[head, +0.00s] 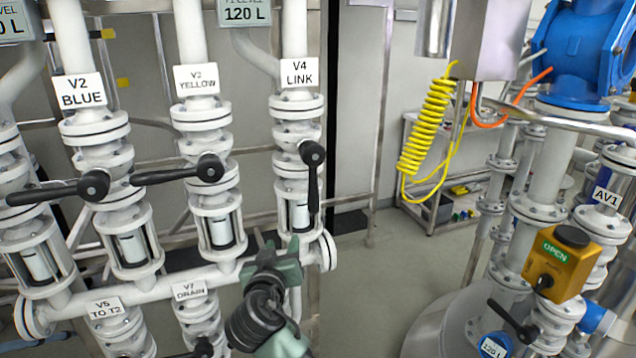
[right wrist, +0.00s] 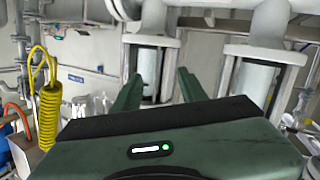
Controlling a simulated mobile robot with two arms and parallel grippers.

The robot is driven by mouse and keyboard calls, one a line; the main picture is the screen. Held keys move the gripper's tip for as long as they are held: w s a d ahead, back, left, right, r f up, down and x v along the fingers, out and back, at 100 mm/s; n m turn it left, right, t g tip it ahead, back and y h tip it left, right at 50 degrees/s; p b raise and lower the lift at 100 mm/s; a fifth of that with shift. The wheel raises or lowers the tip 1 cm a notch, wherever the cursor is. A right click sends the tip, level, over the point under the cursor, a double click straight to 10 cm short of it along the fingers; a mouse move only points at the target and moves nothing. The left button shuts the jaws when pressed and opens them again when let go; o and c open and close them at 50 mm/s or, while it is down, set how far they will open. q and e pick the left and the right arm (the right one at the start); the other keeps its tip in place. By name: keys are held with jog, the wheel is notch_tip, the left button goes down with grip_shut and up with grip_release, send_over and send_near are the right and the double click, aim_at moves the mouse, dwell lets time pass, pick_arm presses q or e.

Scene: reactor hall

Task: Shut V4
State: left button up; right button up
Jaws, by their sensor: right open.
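The V4 LINK label (head: 299,72) is on the rightmost of the three labelled upper pipes in the head view. Below it is the V4 valve's black lever (head: 313,180), which hangs down in line with the pipe from its round knob. My right gripper (head: 268,247) is below and left of the lever's end, in front of the sight glass under V4, and does not touch the lever. In the right wrist view its two fingers (right wrist: 160,88) are apart with nothing between them; a sight glass (right wrist: 149,72) shows behind. My left gripper is not in view.
The V2 lever (head: 60,190) and V3 lever (head: 180,172) lie sideways across their pipes, left of V4. A horizontal manifold pipe (head: 160,290) runs below. A yellow coiled hose (head: 425,125) hangs to the right. Open floor (head: 375,270) lies right of the pipes.

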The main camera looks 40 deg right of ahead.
aim_at(312, 188)
jog(key=s+d+r+m+h, duration=0.1)
jog(key=s+r+m+h, duration=0.1)
jog(key=r, duration=0.4)
jog(key=s+d+r+m+h, duration=0.1)
jog(key=s+r+m, duration=0.2)
jog(key=r, duration=0.3)
jog(key=shift+g, duration=0.3)
jog(key=p+x, duration=0.1)
jog(key=x, duration=0.1)
jog(key=p+x, duration=0.1)
jog(key=x, duration=0.1)
jog(key=p+x, duration=0.1)
jog(key=x, duration=0.2)
jog(key=shift+s+d+r, duration=0.2)
jog(key=shift+s+r, duration=0.05)
jog(key=shift+w+d+f+p, duration=0.15)
jog(key=shift+w+d+p, duration=0.2)
jog(key=shift+w+d, duration=0.05)
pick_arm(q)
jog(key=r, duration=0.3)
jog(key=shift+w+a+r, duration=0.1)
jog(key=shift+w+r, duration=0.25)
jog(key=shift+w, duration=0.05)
pick_arm(e)
grip_shut()
